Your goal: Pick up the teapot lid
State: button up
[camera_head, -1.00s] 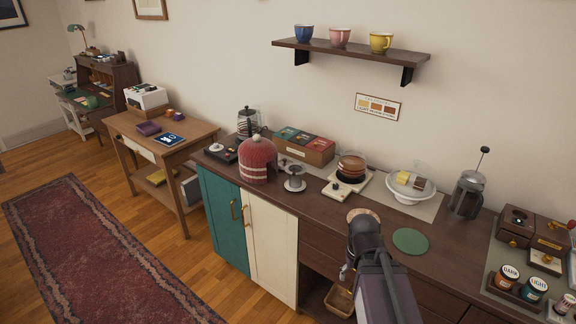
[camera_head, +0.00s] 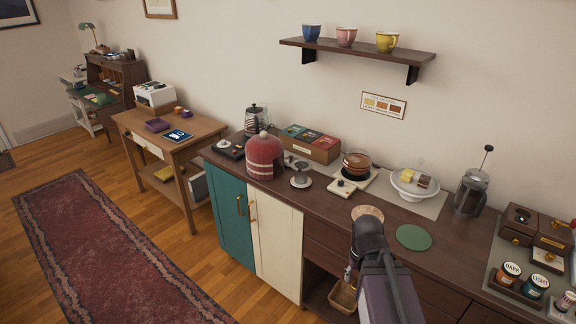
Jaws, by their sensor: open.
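I cannot clearly pick out the teapot lid. A small pale round piece with a knob (camera_head: 222,144) on the black tray at the counter's left end may be a lid, but it is too small to tell. A grey round piece with a raised middle (camera_head: 301,175) stands on the counter to the right of the red knitted cosy (camera_head: 264,157). No teapot shows clearly; the cosy may cover one. My arm reaches up from the bottom, right of centre, in front of the counter. I cannot make out my gripper's fingers, and both pieces stand well away from the arm.
The dark wooden counter (camera_head: 330,209) also holds a box of packets (camera_head: 310,149), a glass-domed stand (camera_head: 356,163), a white bowl (camera_head: 413,195), a French press (camera_head: 470,192) and a green mat (camera_head: 413,237). A cup shelf (camera_head: 350,49) hangs above. Floor and rug lie left.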

aim_at(288, 160)
jog(key=k, duration=1.25)
jog(key=u, duration=0.65)
jog(key=i, duration=2.1)
jog(key=z, duration=0.65)
